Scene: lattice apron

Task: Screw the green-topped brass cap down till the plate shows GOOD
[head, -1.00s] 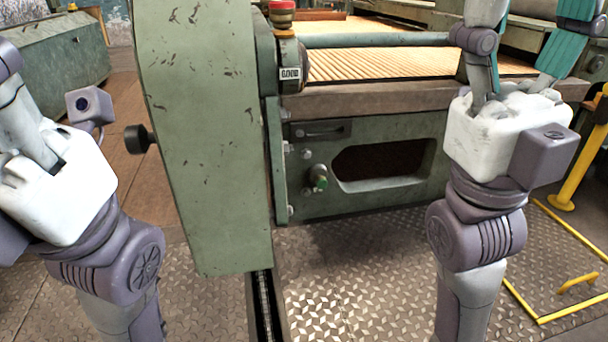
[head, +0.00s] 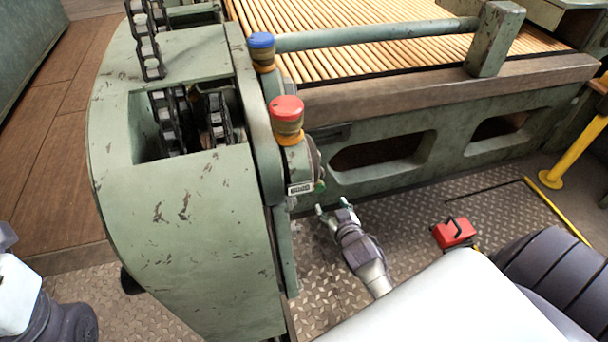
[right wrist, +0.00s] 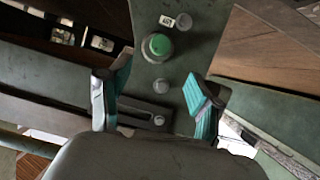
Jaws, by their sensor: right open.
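The green-topped cap (head: 319,186) sits on the machine's front, mostly hidden from above. In the right wrist view the cap (right wrist: 158,46) shows its round green top, ahead of my fingers. A small pale plate (right wrist: 166,20) is close beside it; its lettering is too small to read. In the head view a lettered plate (head: 300,188) sits below the red-topped brass cap (head: 287,115), also unreadable. My right gripper (head: 331,208) is open and empty just below the green-topped cap, its teal-padded fingers (right wrist: 155,88) apart. My left gripper is out of view.
A blue-topped brass cap (head: 262,50) stands behind the red one. The green machine housing (head: 190,220) with exposed chains fills the left. A red box (head: 454,232) lies on the tread-plate floor at right, near a yellow post (head: 575,150).

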